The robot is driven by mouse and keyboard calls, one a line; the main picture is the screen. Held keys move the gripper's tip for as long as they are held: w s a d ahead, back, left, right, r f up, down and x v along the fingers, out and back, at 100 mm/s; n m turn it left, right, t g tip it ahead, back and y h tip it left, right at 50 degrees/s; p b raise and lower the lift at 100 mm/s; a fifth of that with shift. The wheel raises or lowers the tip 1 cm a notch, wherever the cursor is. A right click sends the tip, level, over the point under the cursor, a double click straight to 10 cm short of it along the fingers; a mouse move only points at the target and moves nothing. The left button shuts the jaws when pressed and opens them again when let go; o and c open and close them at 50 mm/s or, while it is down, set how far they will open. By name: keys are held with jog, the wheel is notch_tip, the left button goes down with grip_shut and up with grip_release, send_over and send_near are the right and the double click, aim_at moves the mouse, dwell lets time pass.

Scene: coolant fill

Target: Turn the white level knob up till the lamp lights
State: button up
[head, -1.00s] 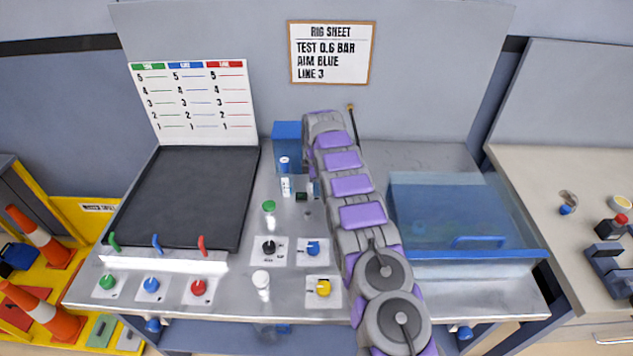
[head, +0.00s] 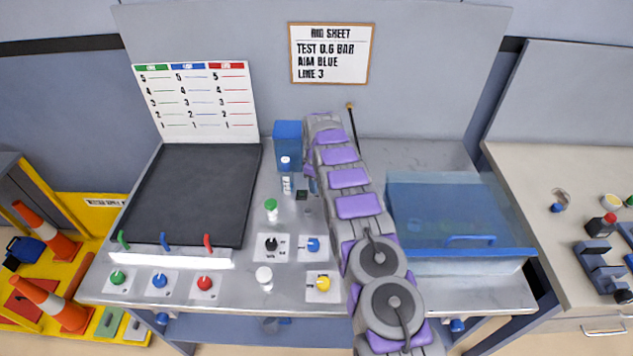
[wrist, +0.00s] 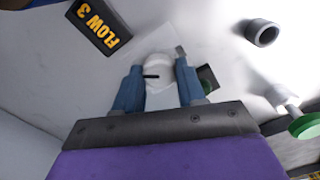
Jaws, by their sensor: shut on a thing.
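In the wrist view my gripper (wrist: 159,72) is shut on the white knob (wrist: 159,68), one blue finger on each side. The knob has a short dark pointer mark pointing left in that view. In the head view my arm hides the knob; only a bit of blue finger (head: 311,184) shows beside the arm. A small dark part with a green face (wrist: 208,80) sits just behind the right finger, and it shows no clear glow. I cannot tell whether it is the lamp.
A black "FLOW 3" label (wrist: 99,28) lies near the knob. Black (head: 271,244), blue (head: 314,245) and yellow (head: 323,283) knobs sit left of my arm. A blue clear bin (head: 460,215) is right.

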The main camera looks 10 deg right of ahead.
jog(key=o, duration=1.1)
jog(key=shift+w, duration=0.1)
jog(key=shift+c, duration=0.2)
notch_tip(320, 180, up, 17)
jog(key=p, duration=0.5)
jog(key=shift+r, duration=0.2)
jog(key=shift+w, duration=0.15)
